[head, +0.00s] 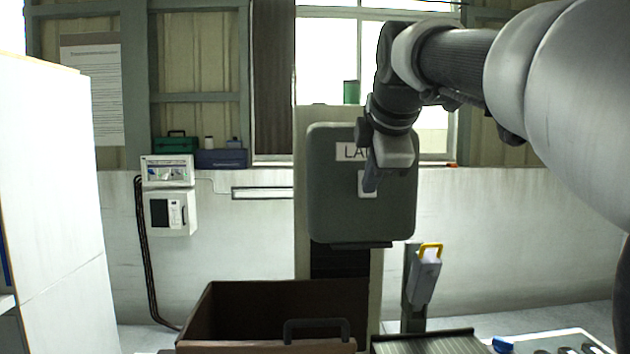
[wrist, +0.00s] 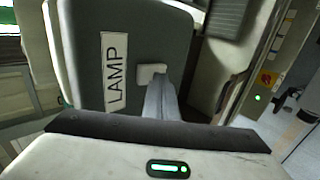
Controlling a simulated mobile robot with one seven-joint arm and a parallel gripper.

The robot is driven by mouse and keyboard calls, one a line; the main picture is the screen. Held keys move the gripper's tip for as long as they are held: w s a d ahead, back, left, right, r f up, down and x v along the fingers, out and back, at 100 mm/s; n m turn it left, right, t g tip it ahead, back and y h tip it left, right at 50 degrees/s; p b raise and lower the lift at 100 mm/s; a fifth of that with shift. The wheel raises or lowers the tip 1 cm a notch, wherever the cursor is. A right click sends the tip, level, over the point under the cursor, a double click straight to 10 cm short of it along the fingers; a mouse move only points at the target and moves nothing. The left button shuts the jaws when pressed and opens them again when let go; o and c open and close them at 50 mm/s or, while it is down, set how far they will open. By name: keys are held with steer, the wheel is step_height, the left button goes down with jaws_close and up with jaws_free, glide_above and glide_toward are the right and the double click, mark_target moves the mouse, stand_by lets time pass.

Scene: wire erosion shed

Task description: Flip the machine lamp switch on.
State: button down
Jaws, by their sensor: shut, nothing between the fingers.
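The grey machine housing (head: 330,205) stands in the middle of the head view. It carries a white label, cut to "LA" by my arm (head: 347,152), which reads "LAMP" in the wrist view (wrist: 115,72). A small white switch plate (head: 361,186) sits below the label, partly behind my fingers. In the wrist view the plate (wrist: 148,72) shows beside the label, with my fingertips right at it. My gripper (head: 370,187) is shut and empty; it also shows in the wrist view (wrist: 160,85). I cannot tell whether it touches the switch. The switch's lever and its position are hidden.
A brown open bin (head: 265,346) stands below the housing. A grey post with a yellow-handled item (head: 424,280) is at its lower right. A white control box (head: 170,212) hangs on the back wall at the left. A white cabinet (head: 50,200) fills the left edge.

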steer(key=f+t+b, duration=0.1)
steer(key=b, duration=0.2)
steer(key=shift+f, duration=0.3)
steer(key=t+b, duration=0.1)
steer(key=b, duration=0.2)
steer(key=shift+w+r+t, duration=0.1)
steer(key=shift+r+t, duration=0.2)
steer(key=shift+r, duration=0.1)
